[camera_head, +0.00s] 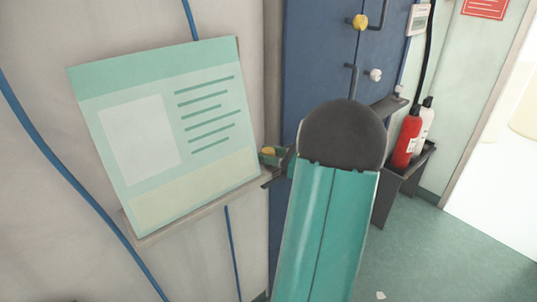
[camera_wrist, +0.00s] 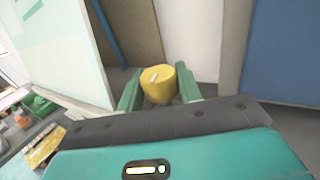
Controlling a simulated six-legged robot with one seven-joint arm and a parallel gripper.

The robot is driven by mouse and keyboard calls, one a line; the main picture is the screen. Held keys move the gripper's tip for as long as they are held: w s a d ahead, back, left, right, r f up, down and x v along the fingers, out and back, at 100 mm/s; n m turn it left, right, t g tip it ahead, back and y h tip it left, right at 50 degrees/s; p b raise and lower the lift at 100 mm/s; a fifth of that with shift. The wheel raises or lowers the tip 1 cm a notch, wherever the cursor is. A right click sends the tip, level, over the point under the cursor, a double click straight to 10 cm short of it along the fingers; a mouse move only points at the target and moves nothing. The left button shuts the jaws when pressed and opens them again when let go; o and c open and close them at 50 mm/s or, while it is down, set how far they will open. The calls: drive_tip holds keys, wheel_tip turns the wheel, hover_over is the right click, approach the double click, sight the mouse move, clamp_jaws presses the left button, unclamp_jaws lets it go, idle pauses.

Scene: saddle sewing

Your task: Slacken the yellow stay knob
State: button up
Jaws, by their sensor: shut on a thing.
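A yellow knob (camera_wrist: 158,86) with a pale mark on its top sits between the two green fingers of my gripper (camera_wrist: 160,80) in the wrist view. The fingers flank it left and right, and my gripper is shut on it. In the head view, the yellow knob (camera_head: 268,151) shows small beside the lower right corner of the panel, with a green finger of my gripper (camera_head: 271,158) next to it. My own arm hides most of the gripper there. The knob's far side and mounting are hidden.
A tilted panel (camera_head: 150,190) stands on a ledge (camera_head: 190,218) at left. A blue cabinet (camera_head: 315,60) behind carries another yellow knob (camera_head: 360,21) and a white knob (camera_head: 375,75). Red (camera_head: 407,138) and white extinguishers stand on a dark stand at right. Green floor (camera_head: 440,255) is mostly clear.

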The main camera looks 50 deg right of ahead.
drive_tip(key=shift+n+g+y, duration=0.65)
drive_tip(key=shift+n+y, duration=0.4)
drive_tip(key=shift+y, duration=0.45)
drive_tip(key=shift+n+g+y, duration=0.65)
drive_tip(key=shift+n+y, duration=0.4)
drive_tip(key=shift+y, duration=0.45)
drive_tip(key=o, duration=1)
drive_tip(key=v, duration=1.4)
drive_tip(key=shift+w, duration=0.2)
